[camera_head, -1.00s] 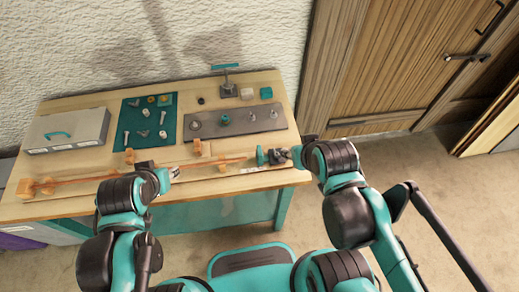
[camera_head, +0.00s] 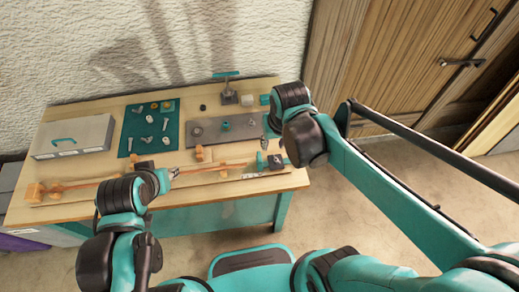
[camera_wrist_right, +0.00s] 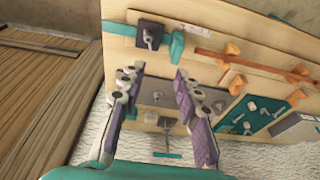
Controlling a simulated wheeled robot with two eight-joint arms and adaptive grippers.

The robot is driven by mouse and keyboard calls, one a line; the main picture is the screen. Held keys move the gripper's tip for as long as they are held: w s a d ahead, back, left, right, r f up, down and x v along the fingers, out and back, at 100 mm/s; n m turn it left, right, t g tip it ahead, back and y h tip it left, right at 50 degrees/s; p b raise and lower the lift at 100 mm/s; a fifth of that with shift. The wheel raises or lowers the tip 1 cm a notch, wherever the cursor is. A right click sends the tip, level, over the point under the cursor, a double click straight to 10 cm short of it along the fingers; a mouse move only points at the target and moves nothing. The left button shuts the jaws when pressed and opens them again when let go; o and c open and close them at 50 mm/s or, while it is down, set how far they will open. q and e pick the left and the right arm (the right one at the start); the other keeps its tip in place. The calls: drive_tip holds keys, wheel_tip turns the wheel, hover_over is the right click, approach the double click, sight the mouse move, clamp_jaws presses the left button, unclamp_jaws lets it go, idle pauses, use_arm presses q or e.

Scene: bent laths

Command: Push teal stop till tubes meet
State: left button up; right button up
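The teal stop (camera_head: 262,161) stands near the front right of the table, beside a dark block with a knob (camera_head: 277,162). In the right wrist view the stop (camera_wrist_right: 177,45) is beyond my fingertips, beside the dark block (camera_wrist_right: 151,34). A thin orange-brown strip (camera_head: 90,184) runs left from the stop between orange blocks; I cannot make out separate tubes or a gap. My right gripper (camera_wrist_right: 158,72) is open and empty, raised above the table behind the stop. My left gripper (camera_head: 173,173) is at the strip's middle; its fingers are too small to read.
A grey plate with pegs (camera_head: 205,133) lies behind the strip. A teal mat (camera_head: 127,147) with small hardware, a grey box with a teal handle (camera_head: 75,138) and a clamp-like stand (camera_head: 228,96) occupy the back. Orange blocks (camera_head: 34,193) line the strip.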

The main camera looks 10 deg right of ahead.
sight(259, 156)
drive_tip(key=w+a+f+g, duration=0.1)
drive_tip(key=w+a+f+g+p, duration=0.1)
drive_tip(key=a, duration=0.1)
drive_tip(key=shift+w+a+p, duration=0.3)
drive_tip(key=shift+w, duration=0.1)
drive_tip(key=shift+g, duration=0.3)
wheel_tip(259, 156, down, 8)
drive_tip(key=shift+f+b, duration=0.1)
drive_tip(key=shift+b, duration=1.15)
clamp_jaws()
